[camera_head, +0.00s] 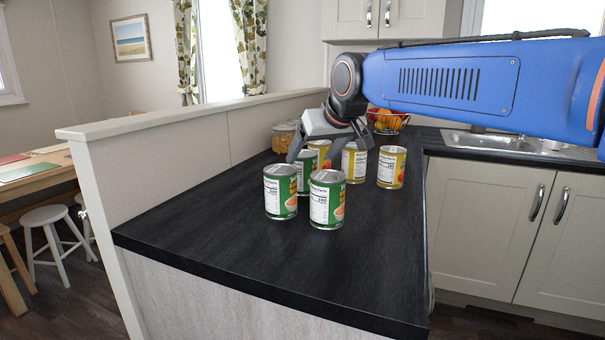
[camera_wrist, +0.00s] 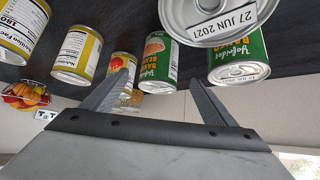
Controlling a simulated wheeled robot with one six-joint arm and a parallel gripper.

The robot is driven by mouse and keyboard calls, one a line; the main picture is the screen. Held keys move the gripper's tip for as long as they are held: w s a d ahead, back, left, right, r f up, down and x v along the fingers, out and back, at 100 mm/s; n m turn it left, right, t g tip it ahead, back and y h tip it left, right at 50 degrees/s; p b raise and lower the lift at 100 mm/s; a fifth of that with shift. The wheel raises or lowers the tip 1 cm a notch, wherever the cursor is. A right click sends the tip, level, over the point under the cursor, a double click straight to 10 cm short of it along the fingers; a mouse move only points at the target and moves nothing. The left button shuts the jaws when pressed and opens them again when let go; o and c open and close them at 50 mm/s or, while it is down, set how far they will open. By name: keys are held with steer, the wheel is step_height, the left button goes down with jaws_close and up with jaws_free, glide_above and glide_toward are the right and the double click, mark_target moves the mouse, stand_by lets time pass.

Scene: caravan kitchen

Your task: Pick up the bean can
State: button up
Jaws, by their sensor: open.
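Three green-labelled baked bean cans stand upright on the dark counter in the head view: a front-left one (camera_head: 280,193), a front-right one (camera_head: 327,201) and one behind (camera_head: 322,150), partly covered by my gripper (camera_head: 330,143). In the wrist view, which is upside down, a green can (camera_wrist: 159,62) shows between the fingers, farther off. Another green can (camera_wrist: 240,62) is at the right, and a can lid stamped with a date (camera_wrist: 221,14) is close at the top. My gripper (camera_wrist: 157,88) is open, its jaws empty, tilted down over the group of cans.
Yellow-labelled cans (camera_head: 354,163) (camera_head: 391,168) stand close behind and to the right. A jar (camera_head: 283,138) is by the low partition wall (camera_head: 180,140). A fruit basket (camera_head: 387,121) and sink (camera_head: 505,142) are at the back. The counter's front (camera_head: 270,270) is clear.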

mark_target(303, 168)
steer(key=shift+x, duration=4.55)
steer(key=shift+r, duration=0.15)
steer(key=c, duration=1.5)
